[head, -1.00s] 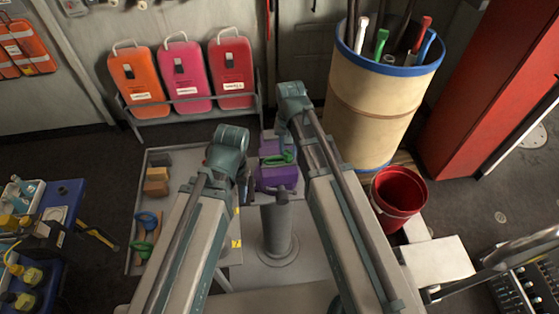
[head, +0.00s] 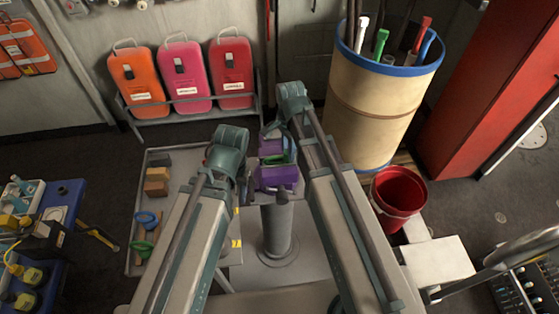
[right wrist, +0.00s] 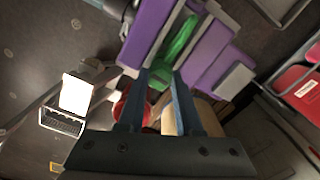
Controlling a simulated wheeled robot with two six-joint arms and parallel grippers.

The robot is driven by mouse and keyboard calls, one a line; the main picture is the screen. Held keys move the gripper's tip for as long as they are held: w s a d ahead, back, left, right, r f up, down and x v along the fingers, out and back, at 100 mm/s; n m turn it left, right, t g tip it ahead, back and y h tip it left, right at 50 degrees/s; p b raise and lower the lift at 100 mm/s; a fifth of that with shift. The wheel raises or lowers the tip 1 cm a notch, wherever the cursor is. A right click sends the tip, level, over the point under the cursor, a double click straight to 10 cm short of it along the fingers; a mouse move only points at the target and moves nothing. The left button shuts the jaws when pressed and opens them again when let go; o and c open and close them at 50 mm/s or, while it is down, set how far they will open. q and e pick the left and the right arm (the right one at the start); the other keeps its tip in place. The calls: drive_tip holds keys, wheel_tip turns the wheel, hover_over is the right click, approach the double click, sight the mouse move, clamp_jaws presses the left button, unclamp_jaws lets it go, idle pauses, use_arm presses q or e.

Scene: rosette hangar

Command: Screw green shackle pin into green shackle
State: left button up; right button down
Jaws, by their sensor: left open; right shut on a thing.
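The green shackle (head: 272,159) sits in the purple-jawed vise (head: 278,180) on a grey post. In the right wrist view, the shackle (right wrist: 178,45) lies between the purple jaws (right wrist: 212,68). My right gripper (head: 287,148) is at the shackle. Its fingers (right wrist: 161,78) are shut on a green piece at their tips, which looks like the green shackle pin (right wrist: 160,76). Whether the pin is in the shackle's holes cannot be told. My left gripper (head: 243,180) is open, just left of the vise, and partly hidden by its own wrist.
A grey tray table (head: 135,232) at left holds wooden blocks (head: 157,181), a blue shackle-like piece (head: 148,218) and a green one (head: 142,246). A cardboard drum (head: 370,115) and red bucket (head: 400,194) stand at right. Orange, pink and red cases (head: 232,72) line the wall.

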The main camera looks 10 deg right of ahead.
drive_tip(key=c, duration=0.5)
unclamp_jaws()
wheel_tip(320, 180, up, 14)
drive_tip(key=p, duration=1.4)
drive_tip(key=shift+f, duration=0.15)
drive_tip(key=s+a+f+n+b, duration=0.1)
drive_tip(key=s+f+n+b, duration=0.3)
drive_tip(key=f+n+b, duration=0.1)
drive_tip(key=s+a+f+n+b, duration=0.2)
drive_tip(key=s+f+n+b, duration=0.3)
drive_tip(key=f+n+b, duration=0.1)
drive_tip(key=s+a+f+n+h+b, duration=0.1)
drive_tip(key=s+a+f+n+b, duration=0.1)
drive_tip(key=s+f+n+b, duration=0.2)
drive_tip(key=shift+s+a+f+n+b, duration=0.1)
drive_tip(key=shift+s+f+n+b, duration=0.1)
drive_tip(key=shift+f+n+b, duration=0.5)
drive_tip(key=shift+s+a+f+n+b, duration=0.15)
drive_tip(key=shift+f+n+b, duration=0.15)
drive_tip(key=shift+f+b, duration=0.8)
